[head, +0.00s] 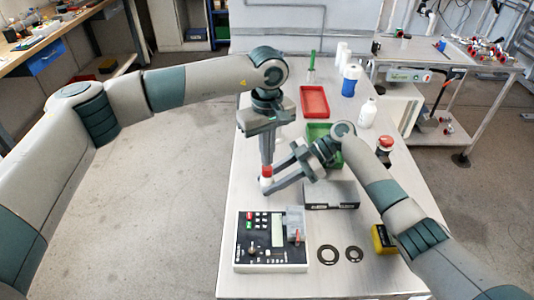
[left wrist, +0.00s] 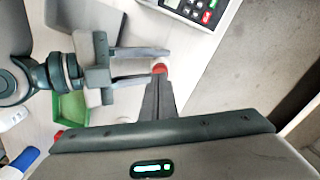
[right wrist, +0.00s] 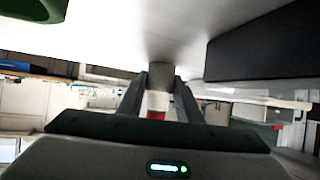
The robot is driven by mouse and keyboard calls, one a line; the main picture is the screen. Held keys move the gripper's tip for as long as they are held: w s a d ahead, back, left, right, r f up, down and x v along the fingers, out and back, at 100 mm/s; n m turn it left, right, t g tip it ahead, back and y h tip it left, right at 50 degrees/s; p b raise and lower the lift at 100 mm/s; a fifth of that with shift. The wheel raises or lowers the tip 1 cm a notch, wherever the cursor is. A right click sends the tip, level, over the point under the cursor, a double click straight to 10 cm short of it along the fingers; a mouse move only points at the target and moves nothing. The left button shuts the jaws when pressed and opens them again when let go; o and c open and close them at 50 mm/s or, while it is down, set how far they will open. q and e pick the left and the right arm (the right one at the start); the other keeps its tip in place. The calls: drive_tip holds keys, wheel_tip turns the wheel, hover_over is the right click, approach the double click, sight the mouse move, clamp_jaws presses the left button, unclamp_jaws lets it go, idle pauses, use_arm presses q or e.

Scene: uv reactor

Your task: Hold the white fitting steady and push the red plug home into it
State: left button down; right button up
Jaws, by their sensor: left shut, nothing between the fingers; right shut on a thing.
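The white fitting (head: 265,181) is held above the table by my right gripper (head: 268,185), whose fingers reach in from the right. In the right wrist view, the white fitting (right wrist: 157,102) shows between the two fingers. The red plug (head: 267,171) sits at the top of the fitting, in line with it; how deep it is in cannot be told. My left gripper (head: 267,163) points straight down, its fingers together and empty, tips at the plug's top. In the left wrist view, the red plug (left wrist: 160,69) shows at the tips. Contact appears likely but is partly hidden.
A control box (head: 271,242) stands in front on the table, with two dark rings (head: 328,255) to its right. A grey box (head: 331,195) lies right of the grippers. Red (head: 314,102) and green (head: 317,131) trays and white bottles (head: 367,114) stand behind.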

use_arm(q)
drive_tip(key=shift+f, duration=0.55)
idle(0.4)
drive_tip(key=shift+r, duration=0.15)
wheel_tip(320, 180, up, 7)
idle(1.2)
use_arm(e)
drive_tip(key=o, duration=0.9)
drive_tip(key=v, duration=1.2)
drive_tip(key=shift+f, duration=0.15)
